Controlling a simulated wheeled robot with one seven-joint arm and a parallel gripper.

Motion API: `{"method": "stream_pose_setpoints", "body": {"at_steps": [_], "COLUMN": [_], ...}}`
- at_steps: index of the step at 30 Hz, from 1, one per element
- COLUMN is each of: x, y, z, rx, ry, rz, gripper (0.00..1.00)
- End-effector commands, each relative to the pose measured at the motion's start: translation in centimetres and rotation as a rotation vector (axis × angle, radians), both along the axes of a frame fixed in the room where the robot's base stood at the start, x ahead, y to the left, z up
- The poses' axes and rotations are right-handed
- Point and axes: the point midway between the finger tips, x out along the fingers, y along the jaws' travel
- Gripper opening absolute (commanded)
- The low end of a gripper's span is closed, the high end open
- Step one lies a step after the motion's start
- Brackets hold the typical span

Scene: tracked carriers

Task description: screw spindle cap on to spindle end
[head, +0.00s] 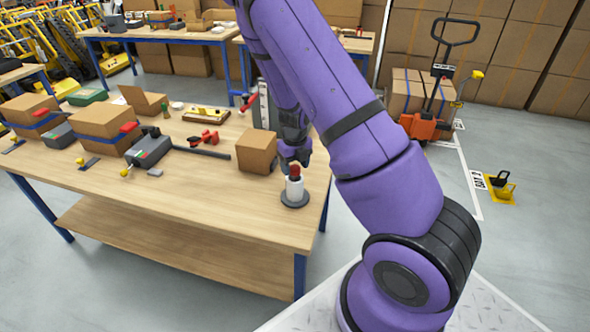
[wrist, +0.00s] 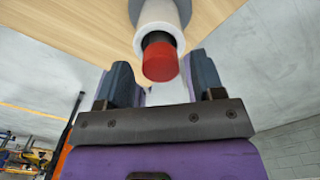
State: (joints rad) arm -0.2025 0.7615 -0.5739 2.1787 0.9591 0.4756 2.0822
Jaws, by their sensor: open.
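The spindle cap (wrist: 161,62) is red and sits at the top end of a white spindle roll (wrist: 163,14), with a dark collar between them in the wrist view. In the head view the red cap (head: 295,170) tops the white roll (head: 294,188), which stands upright on a round dark base (head: 294,199) near the table's right front corner. My gripper (wrist: 155,85) is open, its two dark fingers to either side of and a little short of the cap. In the head view my gripper (head: 293,157) is just above the cap. Whether the cap is threaded on cannot be told.
A cardboard box (head: 256,152) stands on the wooden table (head: 200,205) close left of the spindle. A dark bar (head: 202,152), a grey device (head: 149,149) and more boxes (head: 104,127) lie further left. The table's front area is clear.

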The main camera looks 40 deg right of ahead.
Motion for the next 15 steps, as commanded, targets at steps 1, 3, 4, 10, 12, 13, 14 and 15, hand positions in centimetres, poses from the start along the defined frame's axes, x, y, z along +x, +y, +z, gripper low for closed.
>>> {"method": "stream_pose_setpoints", "body": {"at_steps": [1,3,4,10,12,13,14,15], "x": [0.01,0.00,0.00,0.00,0.00,0.01,0.00,-0.01], "y": [-0.05,-0.06,-0.04,-0.06,-0.05,-0.04,-0.06,-0.08], "z": [0.02,0.02,0.02,0.03,0.01,0.01,0.01,0.01], "rx": [0.001,0.001,0.002,0.001,0.001,0.001,0.000,0.000], "ry": [-0.001,-0.001,-0.001,-0.001,-0.001,-0.001,-0.001,0.000], "rz": [0.063,0.166,0.210,0.505,0.603,0.637,0.667,0.700], "gripper": [0.62,0.62,0.62,0.62,0.62,0.62,0.62,0.62]}}
